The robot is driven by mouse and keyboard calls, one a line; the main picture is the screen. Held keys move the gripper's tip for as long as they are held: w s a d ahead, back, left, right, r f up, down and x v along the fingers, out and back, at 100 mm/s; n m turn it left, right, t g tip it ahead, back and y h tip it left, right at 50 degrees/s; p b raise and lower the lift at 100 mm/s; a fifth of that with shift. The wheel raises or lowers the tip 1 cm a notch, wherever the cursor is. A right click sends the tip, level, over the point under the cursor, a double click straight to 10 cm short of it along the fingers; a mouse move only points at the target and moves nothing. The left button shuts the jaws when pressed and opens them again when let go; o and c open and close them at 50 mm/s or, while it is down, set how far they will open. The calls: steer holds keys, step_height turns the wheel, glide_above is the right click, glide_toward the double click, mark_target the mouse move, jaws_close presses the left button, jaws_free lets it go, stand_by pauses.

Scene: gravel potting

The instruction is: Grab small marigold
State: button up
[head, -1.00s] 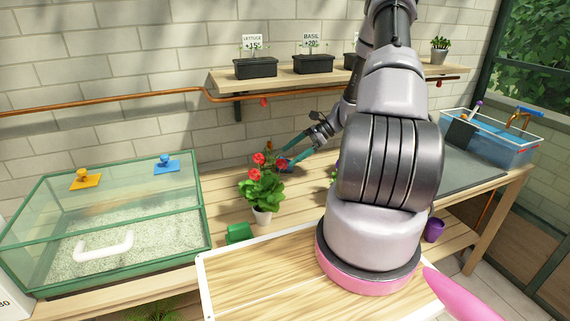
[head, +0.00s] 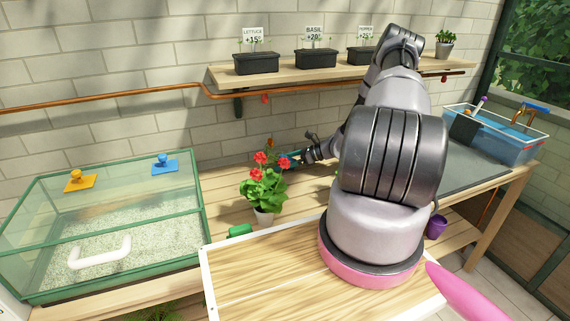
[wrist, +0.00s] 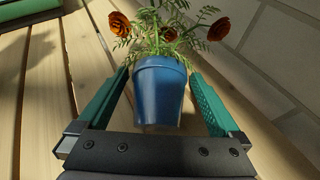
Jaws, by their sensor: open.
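The small marigold is in a blue pot (wrist: 160,90) with orange blooms and feathery leaves. In the wrist view it stands upright on the planks, between the two teal fingers of my gripper (wrist: 157,76). The fingers are open, one on each side of the pot; whether either touches it I cannot tell. In the head view one orange marigold bloom (head: 269,142) shows behind a red-flowered plant (head: 263,183) in a white pot, which hides much of it. My gripper (head: 288,161) is just behind and right of the red flowers.
The red-flowered plant stands close in front of my gripper. A glass tank of gravel (head: 100,250) is at left, a wooden tray (head: 270,270) in front, a blue basin (head: 490,138) at right. The brick wall and a shelf of black planters (head: 256,63) are behind.

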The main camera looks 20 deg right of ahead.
steer(key=shift+w+a+f, duration=0.2)
steer(key=shift+w+a, duration=0.05)
steer(key=shift+a, duration=0.2)
steer(key=c, duration=1.4)
steer(key=shift+r, duration=0.15)
